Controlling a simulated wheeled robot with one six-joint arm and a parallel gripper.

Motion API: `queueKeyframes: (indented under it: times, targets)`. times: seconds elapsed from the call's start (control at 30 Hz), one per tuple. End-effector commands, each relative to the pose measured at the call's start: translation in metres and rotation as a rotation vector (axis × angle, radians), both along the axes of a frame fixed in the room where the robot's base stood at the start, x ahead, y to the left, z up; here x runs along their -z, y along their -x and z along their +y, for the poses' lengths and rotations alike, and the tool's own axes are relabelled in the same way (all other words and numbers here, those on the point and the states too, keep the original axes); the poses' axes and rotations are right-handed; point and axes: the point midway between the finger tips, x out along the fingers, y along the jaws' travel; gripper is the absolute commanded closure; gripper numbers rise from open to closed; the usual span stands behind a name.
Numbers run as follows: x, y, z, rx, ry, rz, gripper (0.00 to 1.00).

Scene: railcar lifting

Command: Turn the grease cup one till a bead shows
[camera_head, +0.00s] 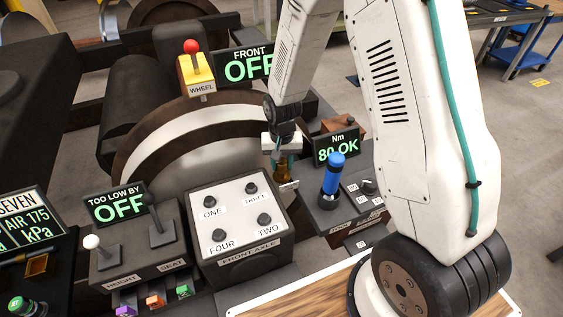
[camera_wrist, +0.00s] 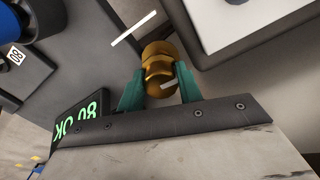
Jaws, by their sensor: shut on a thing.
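My gripper (camera_wrist: 160,92) is shut on a brass grease cup (camera_wrist: 158,56), with one teal finger on each side of it in the wrist view. In the head view, my gripper (camera_head: 283,150) is low beside the wheel, and the grease cup (camera_head: 283,168) shows just below it as a small brown-gold piece. A thin white strip stands beside the cup. I see no bead on the cup; its underside is hidden. No label reading one can be made out on the cup.
The front axle box (camera_head: 240,222) with several knobs stands left of the cup. A blue-handled tool (camera_head: 333,174) stands on the right, under the Nm display (camera_head: 337,147) reading 80 OK. The dark wheel (camera_head: 150,140) is behind. The TOO LOW BY display (camera_head: 117,204) reads OFF.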

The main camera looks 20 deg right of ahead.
Motion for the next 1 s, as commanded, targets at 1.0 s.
queueKeyframes:
  times: [1.0]
  targets:
    - [-0.0004,-0.0013,0.0013,0.519,0.0,0.0,0.88]
